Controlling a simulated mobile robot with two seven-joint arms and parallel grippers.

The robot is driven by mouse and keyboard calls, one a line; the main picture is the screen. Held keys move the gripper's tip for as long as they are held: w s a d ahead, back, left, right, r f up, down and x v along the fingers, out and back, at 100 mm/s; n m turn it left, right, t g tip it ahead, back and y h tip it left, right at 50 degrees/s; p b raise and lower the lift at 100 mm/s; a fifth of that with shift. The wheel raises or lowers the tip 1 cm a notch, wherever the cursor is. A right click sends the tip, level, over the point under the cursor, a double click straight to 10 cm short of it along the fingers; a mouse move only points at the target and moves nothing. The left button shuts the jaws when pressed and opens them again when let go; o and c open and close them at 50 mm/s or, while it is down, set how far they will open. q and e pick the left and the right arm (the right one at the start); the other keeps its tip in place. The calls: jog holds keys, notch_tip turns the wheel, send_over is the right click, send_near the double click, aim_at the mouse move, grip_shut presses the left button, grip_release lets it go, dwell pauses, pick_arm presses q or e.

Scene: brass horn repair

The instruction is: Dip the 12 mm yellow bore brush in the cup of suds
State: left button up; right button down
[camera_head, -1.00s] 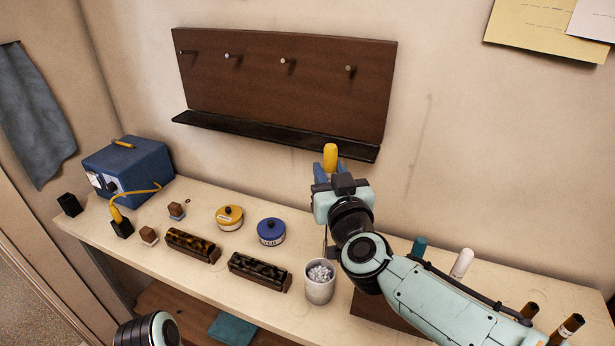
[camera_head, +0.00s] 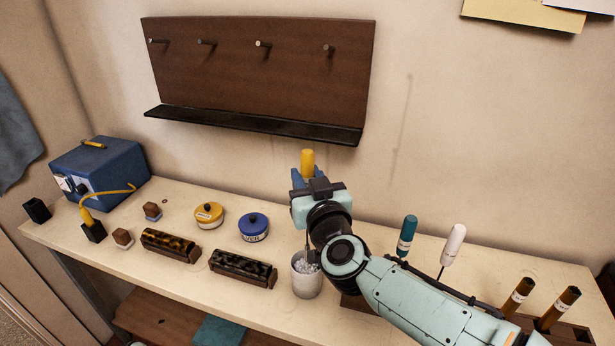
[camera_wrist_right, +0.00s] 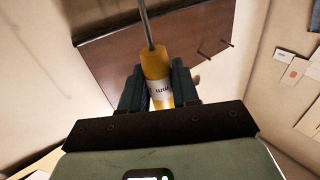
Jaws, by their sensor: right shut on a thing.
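My right gripper (camera_head: 307,177) is shut on the yellow bore brush, whose yellow handle (camera_head: 307,162) stands upright above the fingers. In the right wrist view the yellow handle (camera_wrist_right: 158,90) sits between both fingers (camera_wrist_right: 160,88), with a printed label and a thin metal rod running out from it. The cup of suds (camera_head: 306,280) is a pale cup with white foam on the bench, just below my right wrist. A thin rod shows above the cup beside my wrist; its lower end is hidden or too small to tell. My left gripper is out of view.
Teal (camera_head: 407,236) and white (camera_head: 453,244) handles and two brown ones stand at the right. A yellow tin (camera_head: 208,215), a blue tin (camera_head: 253,227) and two dark mottled blocks (camera_head: 243,268) lie left of the cup. A pegboard (camera_head: 260,75) hangs behind.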

aim_at(309, 167)
notch_tip(309, 167, down, 4)
jog(key=shift+r+b, duration=0.1)
jog(key=shift+b, duration=1.15)
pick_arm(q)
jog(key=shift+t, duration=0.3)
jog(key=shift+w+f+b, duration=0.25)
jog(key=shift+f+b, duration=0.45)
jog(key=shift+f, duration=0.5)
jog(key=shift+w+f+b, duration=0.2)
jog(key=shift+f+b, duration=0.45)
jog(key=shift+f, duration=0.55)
pick_arm(e)
jog(key=shift+f, duration=1.85)
notch_tip(309, 167, up, 4)
jog(key=p, duration=0.3)
jog(key=shift+f+p, duration=0.25)
jog(key=shift+p, duration=0.1)
notch_tip(309, 167, up, 2)
jog(key=p, duration=0.2)
jog(key=shift+r+p, duration=0.25)
jog(key=shift+p, duration=0.1)
notch_tip(309, 167, up, 5)
jog(key=p, duration=0.5)
jog(key=shift+r, duration=0.1)
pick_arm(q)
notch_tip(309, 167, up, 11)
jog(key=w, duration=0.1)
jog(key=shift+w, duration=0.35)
pick_arm(e)
jog(key=shift+w, duration=0.1)
